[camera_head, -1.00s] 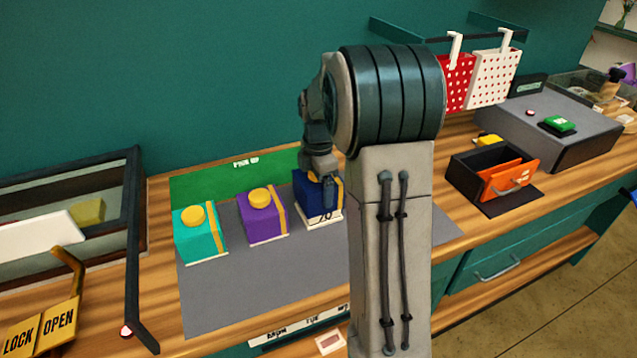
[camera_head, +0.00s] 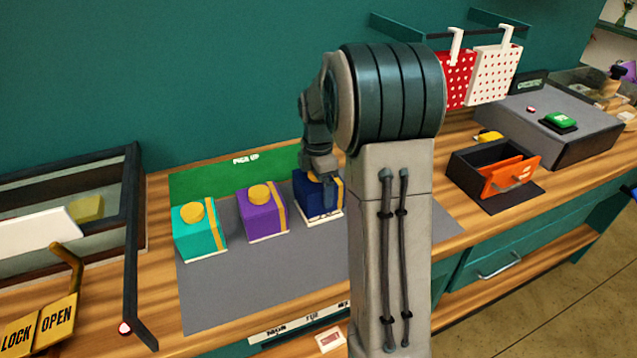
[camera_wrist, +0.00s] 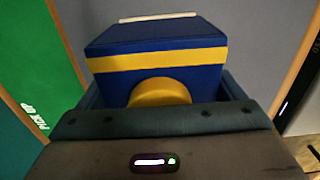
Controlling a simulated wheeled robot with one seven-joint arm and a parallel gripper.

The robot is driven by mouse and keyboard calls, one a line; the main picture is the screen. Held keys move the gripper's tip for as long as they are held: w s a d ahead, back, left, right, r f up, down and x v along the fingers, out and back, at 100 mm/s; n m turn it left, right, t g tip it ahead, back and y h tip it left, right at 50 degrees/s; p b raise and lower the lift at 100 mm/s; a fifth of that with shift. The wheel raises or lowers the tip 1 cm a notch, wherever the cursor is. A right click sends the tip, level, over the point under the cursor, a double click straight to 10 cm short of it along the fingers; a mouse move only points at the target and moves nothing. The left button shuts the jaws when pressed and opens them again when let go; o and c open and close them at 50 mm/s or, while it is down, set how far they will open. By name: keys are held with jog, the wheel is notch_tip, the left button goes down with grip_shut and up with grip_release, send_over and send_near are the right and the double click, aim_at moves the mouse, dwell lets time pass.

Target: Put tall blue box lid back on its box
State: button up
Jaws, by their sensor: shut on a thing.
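The tall blue box lid (camera_head: 311,201) is dark blue with a yellow band and a yellow knob (camera_wrist: 160,92). It sits down over its box on the grey mat, right of the purple box. Only a thin pale strip of the box's base (camera_wrist: 158,17) shows beyond the lid in the wrist view. My gripper (camera_head: 322,180) is above the lid, pointing down, with its fingers on either side of the lid and the knob between them. It is shut on the lid. The fingertips and the lid's right side are partly hidden in the head view.
A purple box (camera_head: 262,213) and a teal box (camera_head: 197,232), both with yellow knobs, stand to the left on the grey mat (camera_head: 255,272). A green pick-up panel (camera_head: 205,183) is behind them. An open black drawer box (camera_head: 484,165) with an orange front is at right.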

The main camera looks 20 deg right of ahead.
jog(key=shift+f, duration=0.4)
dwell(0.5)
jog(key=o, duration=0.7)
jog(key=shift+o, duration=0.2)
jog(key=shift+r, duration=0.1)
jog(key=shift+r+p, duration=2.75)
jog(key=shift+r, duration=1.2)
